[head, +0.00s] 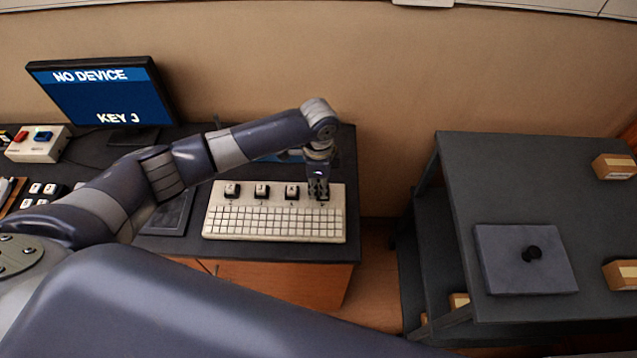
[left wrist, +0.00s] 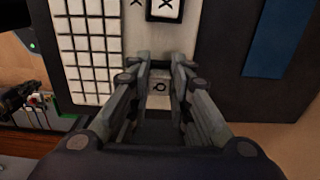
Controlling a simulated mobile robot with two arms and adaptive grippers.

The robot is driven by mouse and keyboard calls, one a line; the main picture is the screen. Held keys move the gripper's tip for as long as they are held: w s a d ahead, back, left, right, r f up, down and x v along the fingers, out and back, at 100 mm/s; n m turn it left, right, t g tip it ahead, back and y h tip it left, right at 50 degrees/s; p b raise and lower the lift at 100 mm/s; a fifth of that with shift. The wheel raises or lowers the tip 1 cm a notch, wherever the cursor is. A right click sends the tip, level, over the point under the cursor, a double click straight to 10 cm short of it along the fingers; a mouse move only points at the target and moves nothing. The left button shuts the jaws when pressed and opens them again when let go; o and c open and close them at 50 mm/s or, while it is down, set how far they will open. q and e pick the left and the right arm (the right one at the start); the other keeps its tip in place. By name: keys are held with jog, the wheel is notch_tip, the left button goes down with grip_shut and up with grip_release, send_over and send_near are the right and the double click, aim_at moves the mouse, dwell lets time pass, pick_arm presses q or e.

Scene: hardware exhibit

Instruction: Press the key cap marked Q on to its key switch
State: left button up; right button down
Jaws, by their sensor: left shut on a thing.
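The white keyboard (head: 275,228) lies on the dark bench, with three dark-sided, white-topped caps in a row along its back edge. My left gripper (head: 318,194) points down at the right end of that row. A neighbouring cap marked X (left wrist: 165,8) stands on the keyboard. My right gripper is not in view.
A monitor (head: 100,92) reading "NO DEVICE" and "KEY J" stands at the back left. A white box with red and blue buttons (head: 38,144) is beside it. At the right, a dark shelf unit (head: 455,185) holds a grey plate (head: 500,265) with a black knob.

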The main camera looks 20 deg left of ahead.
pick_arm(q)
jog(key=o, duration=0.7)
jog(key=o, duration=0.5)
jog(key=shift+r, duration=0.1)
jog(key=shift+r+p, duration=3.45)
jog(key=shift+p, duration=0.45)
